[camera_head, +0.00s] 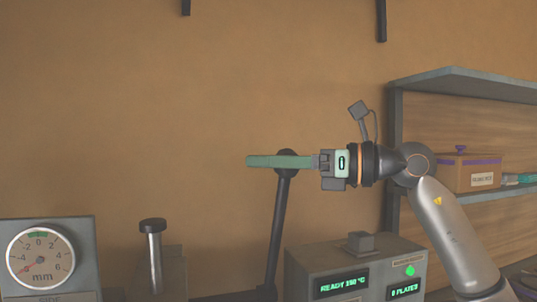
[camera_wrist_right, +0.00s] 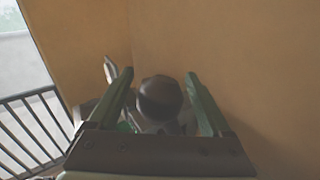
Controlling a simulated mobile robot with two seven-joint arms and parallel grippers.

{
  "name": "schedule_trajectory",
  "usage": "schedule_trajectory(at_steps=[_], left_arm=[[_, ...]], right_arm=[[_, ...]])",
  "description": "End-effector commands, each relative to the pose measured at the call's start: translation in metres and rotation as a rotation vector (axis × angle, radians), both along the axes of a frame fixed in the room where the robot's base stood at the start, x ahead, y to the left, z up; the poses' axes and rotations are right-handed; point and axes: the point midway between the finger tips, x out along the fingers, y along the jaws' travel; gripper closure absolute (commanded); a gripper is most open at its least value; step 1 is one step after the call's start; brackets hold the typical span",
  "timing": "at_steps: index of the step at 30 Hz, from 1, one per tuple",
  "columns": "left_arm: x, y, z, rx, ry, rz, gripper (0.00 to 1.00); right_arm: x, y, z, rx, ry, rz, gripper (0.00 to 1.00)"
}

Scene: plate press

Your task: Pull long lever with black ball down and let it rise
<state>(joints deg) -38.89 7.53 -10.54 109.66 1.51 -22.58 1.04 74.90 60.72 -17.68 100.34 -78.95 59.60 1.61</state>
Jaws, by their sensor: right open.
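The long lever (camera_head: 278,235) stands nearly upright, tilted slightly to the right, with a black ball (camera_head: 287,154) on its top end. My right gripper (camera_head: 250,161) comes in from the right at the height of the ball, and its green fingers hide part of the ball in the head view. In the right wrist view the black ball (camera_wrist_right: 161,97) lies between the two open fingers (camera_wrist_right: 162,82) with a gap on each side. My left gripper is not in view.
A grey box with green displays (camera_head: 345,272) stands right of the lever. A dial gauge (camera_head: 40,257) and a short metal post (camera_head: 155,257) stand to the left. A shelf (camera_head: 470,84) with a cardboard box (camera_head: 467,172) is at the right.

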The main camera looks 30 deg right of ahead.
Motion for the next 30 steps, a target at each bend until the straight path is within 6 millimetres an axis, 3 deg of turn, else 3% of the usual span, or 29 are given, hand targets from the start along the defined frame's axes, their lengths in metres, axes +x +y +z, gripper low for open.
schedule_trajectory(at_steps=[11, 30], left_arm=[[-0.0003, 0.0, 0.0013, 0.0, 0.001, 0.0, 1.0], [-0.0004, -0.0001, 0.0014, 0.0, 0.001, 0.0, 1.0]], right_arm=[[0.0043, 0.0042, 0.0001, 0.001, -0.001, 0.0, 0.17], [0.0042, 0.0039, 0.0, 0.001, -0.001, 0.0, 0.89]])
